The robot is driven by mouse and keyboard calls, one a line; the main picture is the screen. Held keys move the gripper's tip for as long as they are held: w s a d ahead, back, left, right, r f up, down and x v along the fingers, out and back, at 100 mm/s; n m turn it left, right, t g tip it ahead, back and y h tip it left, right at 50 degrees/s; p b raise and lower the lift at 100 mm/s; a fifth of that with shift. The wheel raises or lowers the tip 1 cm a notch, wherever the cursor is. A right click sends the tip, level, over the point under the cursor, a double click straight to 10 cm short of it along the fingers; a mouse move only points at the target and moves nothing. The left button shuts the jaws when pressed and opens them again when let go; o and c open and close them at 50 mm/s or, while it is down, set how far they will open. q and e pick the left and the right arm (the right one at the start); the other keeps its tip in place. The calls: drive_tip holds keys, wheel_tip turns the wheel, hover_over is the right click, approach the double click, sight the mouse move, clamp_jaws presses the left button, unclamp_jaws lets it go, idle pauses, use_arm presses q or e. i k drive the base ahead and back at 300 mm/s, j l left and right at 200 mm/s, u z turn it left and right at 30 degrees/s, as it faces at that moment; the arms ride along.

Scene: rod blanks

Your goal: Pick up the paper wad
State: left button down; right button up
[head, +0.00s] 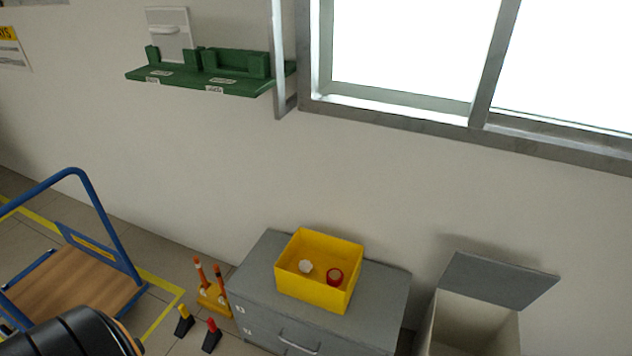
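A small white crumpled piece, which looks like the paper wad (306,267), lies inside the open yellow bin (318,293) on top of the grey drawer cabinet (375,292). A red ring-shaped roll (335,276) lies to its right in the same bin, with a gap between them. The wad is uncovered from above. Neither of my grippers shows in the head view. A dark rounded shape at the lower left edge looks like part of my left arm.
A grey bin with a raised lid (499,281) stands right of the cabinet. Left are a yellow stand with orange-and-white posts (214,300), two small black pieces with yellow and red tops (184,322) (211,336), and a blue-handled cart (75,283). A green shelf (195,80) hangs on the wall.

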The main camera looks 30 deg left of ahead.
sight(305, 266)
drive_tip(key=u, duration=1.15)
drive_tip(key=i+j, duration=0.1)
